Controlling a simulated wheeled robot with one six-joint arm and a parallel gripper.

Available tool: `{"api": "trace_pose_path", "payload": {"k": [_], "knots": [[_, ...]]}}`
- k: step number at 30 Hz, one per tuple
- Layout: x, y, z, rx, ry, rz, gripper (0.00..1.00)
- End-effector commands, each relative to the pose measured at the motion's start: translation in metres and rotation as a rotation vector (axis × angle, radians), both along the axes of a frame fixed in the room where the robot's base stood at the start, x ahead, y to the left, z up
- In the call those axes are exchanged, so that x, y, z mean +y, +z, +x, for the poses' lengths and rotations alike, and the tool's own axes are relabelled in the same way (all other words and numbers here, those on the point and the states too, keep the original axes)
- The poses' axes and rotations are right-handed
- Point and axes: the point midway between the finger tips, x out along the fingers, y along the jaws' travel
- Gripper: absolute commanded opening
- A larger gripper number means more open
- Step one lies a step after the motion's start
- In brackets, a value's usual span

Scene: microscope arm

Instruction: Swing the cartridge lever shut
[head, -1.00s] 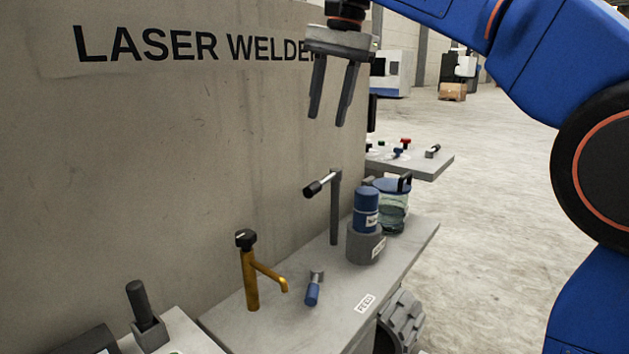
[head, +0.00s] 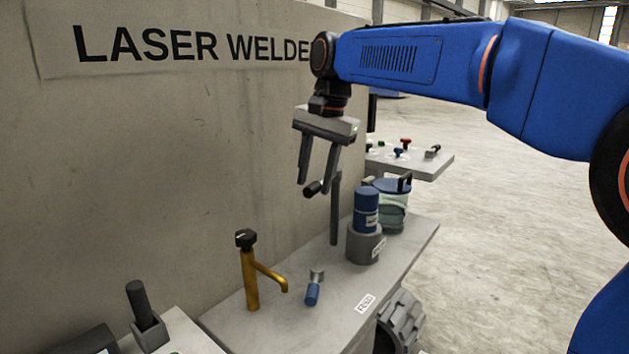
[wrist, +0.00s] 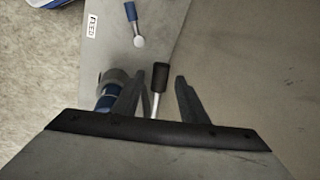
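The lever has a black grip (head: 313,188) on a short silver rod at the top of a grey upright post (head: 335,215). My gripper (head: 316,190) points down above the bench, open, with its fingertips at the height of the grip. In the wrist view the black grip (wrist: 160,76) and silver rod (wrist: 156,104) show between my two spread fingers (wrist: 157,80), apart from both. A blue cartridge (head: 366,208) stands upright in a grey round holder (head: 364,244) just right of the post. In the wrist view my left finger partly hides the cartridge (wrist: 108,98).
A brass tap with a black knob (head: 250,270) and a small blue-handled tool (head: 313,288) are on the bench (head: 340,305). A blue-lidded glass jar (head: 393,205) stands behind the cartridge. The laser welder wall (head: 180,150) rises close behind the lever.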

Motion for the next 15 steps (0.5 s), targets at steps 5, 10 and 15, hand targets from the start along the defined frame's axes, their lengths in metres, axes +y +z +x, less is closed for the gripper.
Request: {"api": "trace_pose_path", "payload": {"k": [5, 10, 15], "knots": [[0.0016, -0.0088, 0.0008, -0.001, 0.000, 0.000, 0.39], [0.0017, -0.0101, 0.0010, -0.001, 0.000, 0.000, 0.39], [0.0017, -0.0099, 0.0010, 0.000, 0.000, 0.000, 0.25]]}}
